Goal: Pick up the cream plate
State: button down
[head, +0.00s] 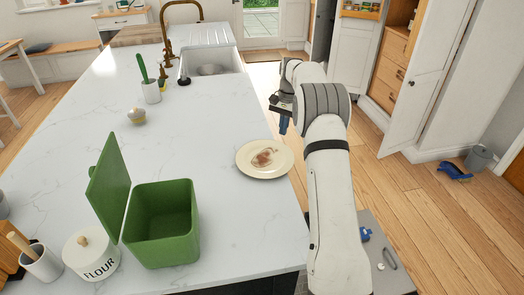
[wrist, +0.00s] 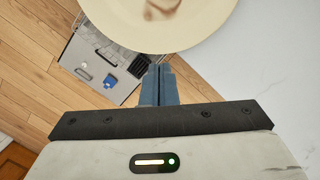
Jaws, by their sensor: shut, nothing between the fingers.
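The cream plate (head: 248,165) lies flat on the white worktop near its right edge, with a brown smear in its middle. In the wrist view the plate (wrist: 115,22) fills the top middle, just beyond my fingertips. My gripper (head: 284,124) hangs beside the worktop's right edge, behind and to the right of the plate in the head view. In the wrist view my gripper (wrist: 160,70) has its blue fingers together with nothing between them. Whether the fingertips touch the plate's rim I cannot tell.
An open green bin (head: 162,222) stands left of the plate, with a flour jar (head: 92,254) beside it. A sink (head: 210,65) with a brass tap is at the back. The worktop (head: 205,120) around the plate is clear. An open white cupboard door (head: 425,80) stands at right.

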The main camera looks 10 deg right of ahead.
aim_at(265, 158)
jog(key=s+a, duration=0.2)
jog(key=s+a+f, duration=0.1)
jog(key=s+a, duration=0.2)
jog(key=s+a+p, duration=0.1)
jog(key=s+a, duration=0.1)
jog(key=a, duration=0.1)
jog(key=shift+s+f, duration=0.25)
jog(key=shift+f, duration=0.1)
jog(key=shift+s+f+p, duration=0.15)
jog(key=shift+f+p, duration=0.1)
jog(key=shift+p, duration=0.1)
jog(key=shift+f, duration=0.65)
jog(key=shift+f, duration=0.1)
